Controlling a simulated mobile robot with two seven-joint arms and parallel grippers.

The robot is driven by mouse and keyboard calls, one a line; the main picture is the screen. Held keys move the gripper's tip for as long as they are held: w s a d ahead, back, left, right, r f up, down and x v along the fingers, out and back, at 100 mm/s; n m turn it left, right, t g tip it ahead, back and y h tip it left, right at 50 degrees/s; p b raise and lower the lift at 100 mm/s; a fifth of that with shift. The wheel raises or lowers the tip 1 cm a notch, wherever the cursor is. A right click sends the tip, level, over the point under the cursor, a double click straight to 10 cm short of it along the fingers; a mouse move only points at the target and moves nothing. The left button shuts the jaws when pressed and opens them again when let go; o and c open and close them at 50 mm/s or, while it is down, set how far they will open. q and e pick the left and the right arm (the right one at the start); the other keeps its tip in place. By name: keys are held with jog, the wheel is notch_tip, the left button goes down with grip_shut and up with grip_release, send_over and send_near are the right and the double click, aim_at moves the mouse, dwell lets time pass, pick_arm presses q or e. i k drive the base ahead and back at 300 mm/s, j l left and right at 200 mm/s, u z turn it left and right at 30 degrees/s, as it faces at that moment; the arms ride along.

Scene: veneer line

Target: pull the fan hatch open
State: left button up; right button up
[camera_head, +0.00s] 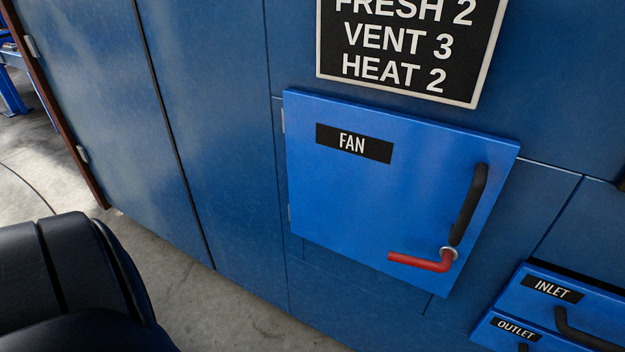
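The fan hatch (365,195) is a bright blue square door on the darker blue wall, with a black FAN label (353,143) at its upper left. Hinges (284,121) show along its left edge. A black bar handle (468,205) stands upright, slightly tilted, near its right edge. A red lever (420,262) sits below the handle and points left, roughly level. The hatch stands proud of the wall; I cannot tell whether it is flush in its frame or slightly ajar. Neither gripper is in view.
A black sign (408,45) above the hatch reads FRESH 2, VENT 3, HEAT 2. INLET (554,290) and OUTLET (515,329) labelled blue fronts with black handles sit at lower right. Grey concrete floor (215,300) lies open below left of the wall.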

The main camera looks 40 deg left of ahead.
aim_at(365, 182)
jog(key=k+j+u, duration=0.1)
jog(key=u, duration=0.85)
